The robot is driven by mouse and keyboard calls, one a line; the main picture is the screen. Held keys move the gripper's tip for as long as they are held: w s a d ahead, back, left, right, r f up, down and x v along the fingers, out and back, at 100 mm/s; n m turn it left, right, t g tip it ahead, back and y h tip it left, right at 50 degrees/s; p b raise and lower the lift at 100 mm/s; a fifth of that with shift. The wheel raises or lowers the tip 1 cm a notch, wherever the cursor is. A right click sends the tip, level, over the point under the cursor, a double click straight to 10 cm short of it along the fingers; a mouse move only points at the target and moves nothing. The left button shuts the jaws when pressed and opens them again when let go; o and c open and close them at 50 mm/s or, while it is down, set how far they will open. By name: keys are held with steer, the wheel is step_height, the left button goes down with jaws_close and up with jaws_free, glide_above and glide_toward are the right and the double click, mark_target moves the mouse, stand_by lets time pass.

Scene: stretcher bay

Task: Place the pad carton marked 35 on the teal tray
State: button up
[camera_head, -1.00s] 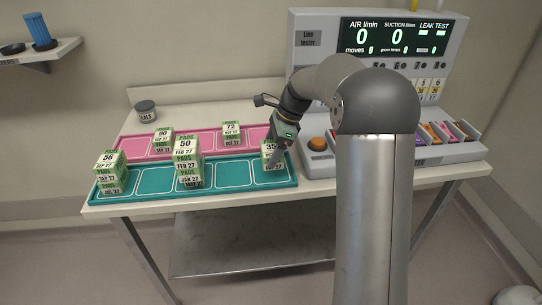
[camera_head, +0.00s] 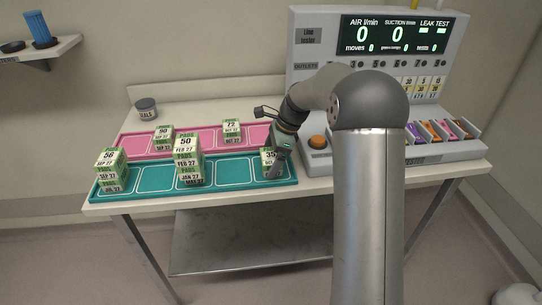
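The pad carton marked 35 (camera_head: 268,158) is a small white and green box at the right end of the teal tray (camera_head: 236,192). It looks upright and low over the rightmost slot; I cannot tell for sure whether it touches the tray floor. My gripper (camera_head: 277,165) is at the carton's right side, pointing down and covering part of it. The fingers are too small and hidden to tell whether they are closed on the carton.
On the teal tray, stacked cartons topped 56 (camera_head: 110,157) and 50 (camera_head: 186,147) stand further left. Behind, the pink tray (camera_head: 200,140) holds cartons topped 90 (camera_head: 163,133) and 72 (camera_head: 231,126). The line tester (camera_head: 310,95) with an orange knob (camera_head: 318,142) stands close on the right.

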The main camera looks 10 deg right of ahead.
steer(key=v, duration=1.2)
steer(key=s+a+f+n+h, duration=0.1)
steer(key=s+a+f+n, duration=0.1)
steer(key=s+n, duration=0.4)
steer(key=s+a+f+n+h, duration=0.1)
steer(key=s+n, duration=0.6)
steer(key=s, duration=0.9)
steer(key=s+a+f+n+h, duration=0.2)
steer(key=s+f+n, duration=0.3)
steer(key=s, duration=0.7)
steer(key=shift+a+n, duration=0.3)
steer(key=shift+n, duration=0.4)
